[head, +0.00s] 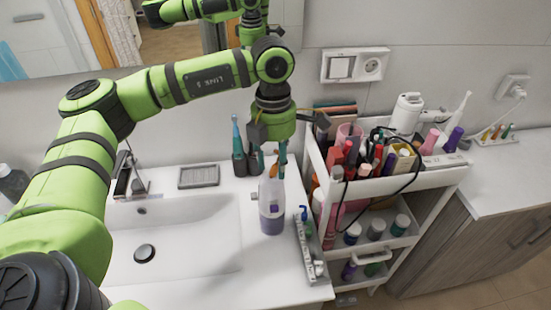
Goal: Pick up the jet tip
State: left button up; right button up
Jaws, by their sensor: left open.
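My left gripper (282,137) hangs pointing down over the counter, open, its dark fingers spread to either side. A slim blue piece (282,153) shows just under it, above a clear bottle with purple liquid (271,210); I cannot tell whether the gripper touches it. No jet tip can be named for certain. Several small coloured tips (496,132) stand in a white holder on the far right counter, well away from the gripper. A small blue-headed item (303,213) rests at a grey tray. My right gripper is not in view.
A white cart (432,178) full of cosmetics, with a dark cable looping over it, stands right of the gripper. A dark toothbrush holder (239,163) stands behind the bottle. The sink (185,240) is left. A grey tray (303,250) lies by the counter edge.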

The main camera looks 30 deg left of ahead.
pick_arm(q)
jog(key=shift+f, duration=0.25)
jog(key=c, duration=0.7)
jog(key=shift+c, duration=0.6)
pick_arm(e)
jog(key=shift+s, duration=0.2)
pick_arm(q)
jog(key=shift+w+r, duration=0.1)
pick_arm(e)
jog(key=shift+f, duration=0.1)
